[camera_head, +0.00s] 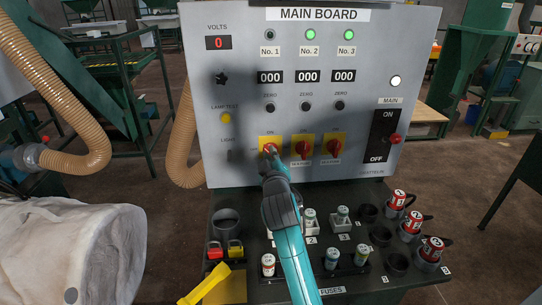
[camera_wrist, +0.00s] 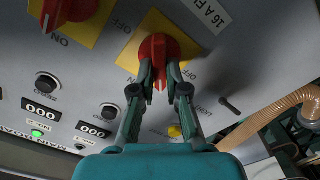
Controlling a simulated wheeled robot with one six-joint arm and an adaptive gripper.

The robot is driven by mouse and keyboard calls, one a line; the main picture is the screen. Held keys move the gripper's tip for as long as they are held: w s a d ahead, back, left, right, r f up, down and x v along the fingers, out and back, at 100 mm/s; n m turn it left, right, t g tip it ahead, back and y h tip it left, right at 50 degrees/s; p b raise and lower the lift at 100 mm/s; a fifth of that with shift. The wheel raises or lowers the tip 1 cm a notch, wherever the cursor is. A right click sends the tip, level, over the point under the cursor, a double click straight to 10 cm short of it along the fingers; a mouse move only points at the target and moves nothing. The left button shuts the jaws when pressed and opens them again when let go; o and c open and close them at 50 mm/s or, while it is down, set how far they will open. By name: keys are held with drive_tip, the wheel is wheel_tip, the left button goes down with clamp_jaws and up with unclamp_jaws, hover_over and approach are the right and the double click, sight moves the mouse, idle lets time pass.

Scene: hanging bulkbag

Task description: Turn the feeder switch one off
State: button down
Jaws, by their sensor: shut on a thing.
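The main board (camera_head: 240,60) stands upright in front of me. Its first feeder switch is a red knob on a yellow plate (camera_head: 262,140), at the left of a row of three under No. 1. In the wrist view the red knob (camera_wrist: 158,48) sits between my fingertips. My gripper (camera_head: 270,154) is shut on this knob; the wrist view shows both fingers (camera_wrist: 160,80) against its sides. The No. 1 lamp (camera_head: 270,35) is dark.
The No. 2 lamp (camera_head: 310,35) and No. 3 lamp (camera_head: 349,35) are green. Two more red switches (camera_head: 303,147) (camera_head: 334,147) sit close right. The main switch (camera_head: 383,135) is farther right. Padlocks, fuses and cups crowd the shelf below. A ribbed hose (camera_head: 184,140) hangs at left.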

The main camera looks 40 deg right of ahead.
drive_tip(key=n, duration=0.5)
drive_tip(key=shift+a+f+n, duration=0.1)
drive_tip(key=shift+f+n, duration=0.05)
drive_tip(key=shift+n, duration=0.15)
drive_tip(key=shift+f+n, duration=0.15)
drive_tip(key=shift+n, duration=1.95)
drive_tip(key=c, duration=1.2)
unclamp_jaws()
drive_tip(key=v, duration=1.2)
drive_tip(key=shift+w, duration=0.1)
